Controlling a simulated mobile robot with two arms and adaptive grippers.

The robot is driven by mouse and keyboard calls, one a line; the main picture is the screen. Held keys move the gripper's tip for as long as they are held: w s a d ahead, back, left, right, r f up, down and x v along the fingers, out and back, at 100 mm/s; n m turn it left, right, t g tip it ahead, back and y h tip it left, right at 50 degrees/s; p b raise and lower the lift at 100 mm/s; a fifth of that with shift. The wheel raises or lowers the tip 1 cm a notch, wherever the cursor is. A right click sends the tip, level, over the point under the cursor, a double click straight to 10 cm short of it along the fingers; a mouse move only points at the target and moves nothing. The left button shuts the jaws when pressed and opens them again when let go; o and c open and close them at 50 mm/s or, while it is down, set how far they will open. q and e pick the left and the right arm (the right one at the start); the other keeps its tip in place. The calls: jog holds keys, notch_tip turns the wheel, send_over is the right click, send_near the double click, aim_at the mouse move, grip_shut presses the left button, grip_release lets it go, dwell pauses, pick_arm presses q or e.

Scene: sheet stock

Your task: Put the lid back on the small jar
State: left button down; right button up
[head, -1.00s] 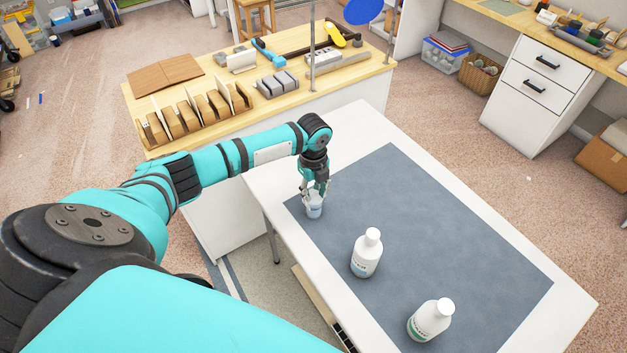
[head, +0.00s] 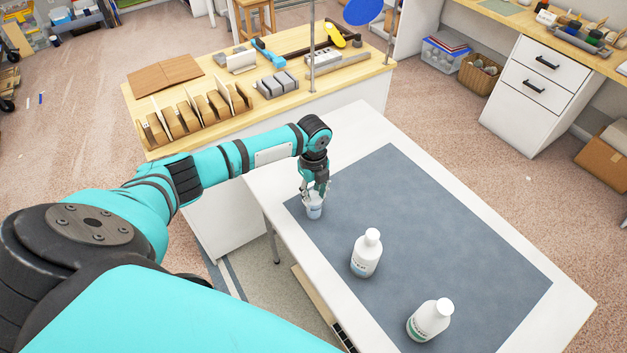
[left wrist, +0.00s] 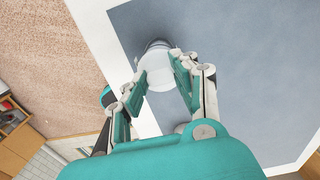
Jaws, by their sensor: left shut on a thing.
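The small jar (head: 314,212) stands upright near the left corner of the blue-grey mat, below my left gripper (head: 315,192). In the left wrist view the white round lid (left wrist: 158,69) sits between the fingertips of my left gripper (left wrist: 161,78), which is shut on it. The lid covers most of the jar (left wrist: 156,44) from above, and only a rim of the jar shows past it. I cannot tell whether the lid is seated or just above the jar's mouth. My right gripper is not in view.
Two white bottles with white caps, one in the middle (head: 366,256) and one nearer (head: 430,320), stand on the mat (head: 450,230). The mat's far right is clear. A wooden bench (head: 215,75) with racks and tools stands behind the white table (head: 355,125).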

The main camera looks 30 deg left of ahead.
pick_arm(q)
jog(key=shift+f, duration=0.1)
jog(key=shift+c, duration=2.3)
grip_release()
jog(key=shift+r+p, duration=2.5)
jog(key=shift+r, duration=0.05)
jog(key=shift+r+p, duration=0.7)
jog(key=shift+r, duration=0.3)
jog(key=shift+f, duration=0.1)
